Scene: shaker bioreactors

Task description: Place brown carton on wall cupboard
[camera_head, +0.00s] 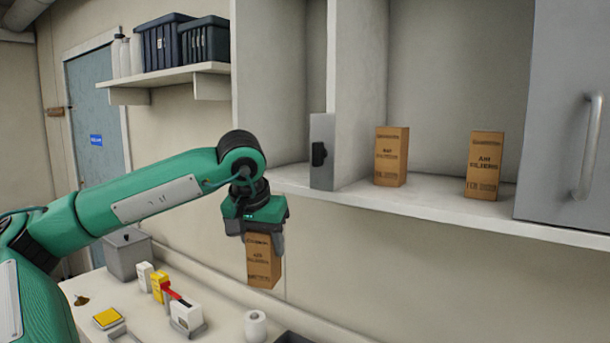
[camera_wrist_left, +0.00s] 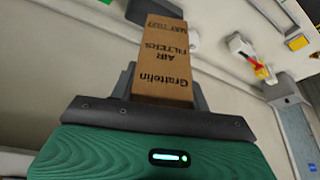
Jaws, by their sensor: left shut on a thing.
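My left gripper (camera_head: 260,231) is shut on a brown carton (camera_head: 263,263) with dark print, holding it by its upper part. The carton hangs roughly upright in the air, in front of and below the wall cupboard (camera_head: 440,206) and above the counter. In the left wrist view the same carton (camera_wrist_left: 167,60) sits between the fingers of the left gripper (camera_wrist_left: 165,85). Two more brown cartons stand on the cupboard floor, one near the divider (camera_head: 391,157) and one farther right (camera_head: 484,165). My right gripper is not in view.
Bare cupboard floor shows between the two standing cartons. A shelf (camera_head: 170,78) with bins is at left. Small items stand on the counter (camera_head: 225,325).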

